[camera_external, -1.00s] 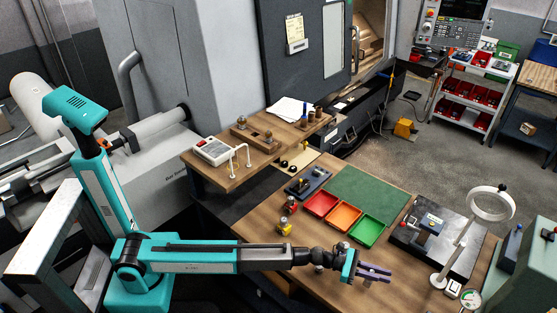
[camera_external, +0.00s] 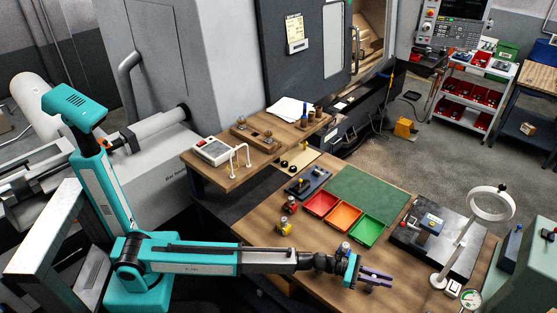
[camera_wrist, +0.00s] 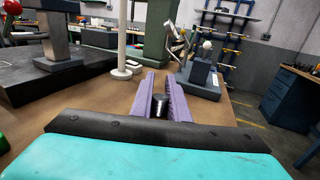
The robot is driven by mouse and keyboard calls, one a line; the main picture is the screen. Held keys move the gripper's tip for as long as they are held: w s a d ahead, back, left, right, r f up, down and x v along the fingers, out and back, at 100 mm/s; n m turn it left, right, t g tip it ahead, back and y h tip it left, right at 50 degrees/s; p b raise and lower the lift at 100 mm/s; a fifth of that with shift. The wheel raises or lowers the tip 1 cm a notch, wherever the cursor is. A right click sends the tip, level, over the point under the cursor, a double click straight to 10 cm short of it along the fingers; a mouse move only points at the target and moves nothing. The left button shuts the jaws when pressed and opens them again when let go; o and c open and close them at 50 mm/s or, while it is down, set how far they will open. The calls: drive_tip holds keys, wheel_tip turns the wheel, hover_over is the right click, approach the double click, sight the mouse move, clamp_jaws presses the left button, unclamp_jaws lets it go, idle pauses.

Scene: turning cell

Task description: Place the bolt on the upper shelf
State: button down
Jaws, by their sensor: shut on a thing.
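My gripper (camera_external: 376,279) is at the front of the wooden workbench, low over or near its top. In the wrist view its two purple fingers (camera_wrist: 166,98) are shut on a dark, round-ended piece, which looks like the bolt (camera_wrist: 159,106). Its far part is hidden between the fingers, and I cannot make it out in the external view. The upper shelf (camera_external: 222,177) is the raised wooden board at the back left of the bench, well away from my gripper. A grey meter box (camera_external: 212,150), a wooden block with holes (camera_external: 253,137), white hooks and papers (camera_external: 288,111) stand on it.
Red (camera_external: 321,204), orange (camera_external: 344,217) and green (camera_external: 366,232) trays lie mid-bench beside a green mat (camera_external: 368,191). A dark plate with a white ring stand (camera_external: 462,246) is at the right. Small red and yellow parts sit left of the trays.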

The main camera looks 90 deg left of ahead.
drive_tip(key=c, duration=1.7)
unclamp_jaws()
drive_tip(key=shift+p, duration=0.3)
drive_tip(key=shift+b+v, duration=1.05)
drive_tip(key=shift+v, duration=2.35)
drive_tip(key=shift+s+a+r, duration=0.1)
drive_tip(key=shift+s+r, duration=0.1)
drive_tip(key=shift+r, duration=1.8)
drive_tip(key=shift+s+a+r, duration=0.1)
drive_tip(key=shift+s+r, duration=0.05)
drive_tip(key=shift+r, duration=1.8)
drive_tip(key=o, duration=0.5)
